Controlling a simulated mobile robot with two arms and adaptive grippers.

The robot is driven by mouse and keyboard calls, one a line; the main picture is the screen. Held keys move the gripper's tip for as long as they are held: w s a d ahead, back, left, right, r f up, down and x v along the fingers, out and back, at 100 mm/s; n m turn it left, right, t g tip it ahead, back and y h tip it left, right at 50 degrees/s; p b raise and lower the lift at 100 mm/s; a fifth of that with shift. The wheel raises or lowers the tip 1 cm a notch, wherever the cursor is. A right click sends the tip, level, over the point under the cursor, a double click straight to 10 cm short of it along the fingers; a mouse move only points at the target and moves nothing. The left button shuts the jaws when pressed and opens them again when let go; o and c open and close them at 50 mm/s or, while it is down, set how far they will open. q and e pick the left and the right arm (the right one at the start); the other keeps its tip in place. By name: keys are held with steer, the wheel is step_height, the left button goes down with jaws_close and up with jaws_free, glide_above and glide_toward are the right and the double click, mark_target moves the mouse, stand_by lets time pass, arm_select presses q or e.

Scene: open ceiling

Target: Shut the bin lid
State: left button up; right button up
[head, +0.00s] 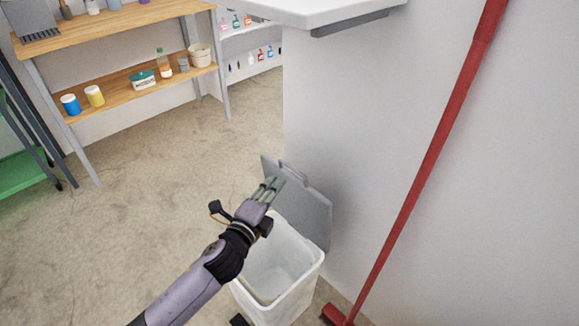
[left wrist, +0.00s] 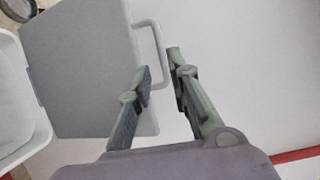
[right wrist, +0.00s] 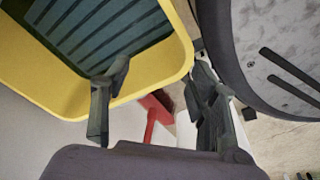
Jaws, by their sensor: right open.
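The white bin (head: 297,296) stands open on the floor against the wall. Its grey lid (head: 314,217) is raised, tilted back toward the wall. In the left wrist view the lid (left wrist: 78,65) fills the left half, with its loop handle (left wrist: 149,25) on the edge. My left gripper (head: 273,184) is over the bin, at the lid's raised edge. In the left wrist view its fingers (left wrist: 159,64) are apart, with one bar of the handle between them in the picture; contact cannot be told. My right gripper (right wrist: 155,82) is open and empty, outside the head view.
A red broom (head: 415,190) leans on the wall right of the bin. A white counter (head: 310,10) juts out above. A wooden shelf (head: 125,92) with small containers stands at the back left. The concrete floor (head: 150,185) left of the bin is clear.

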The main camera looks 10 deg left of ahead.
mark_target(290, 165)
arm_select(q)
steer(key=b+x, duration=0.1)
steer(key=x, duration=0.9)
steer(key=shift+w, duration=0.1)
arm_select(e)
steer(key=w+r, duration=0.2)
steer(key=r, duration=0.1)
steer(key=shift+w+a+r, duration=0.1)
steer(key=shift+w+a, duration=0.05)
arm_select(q)
jaws_close()
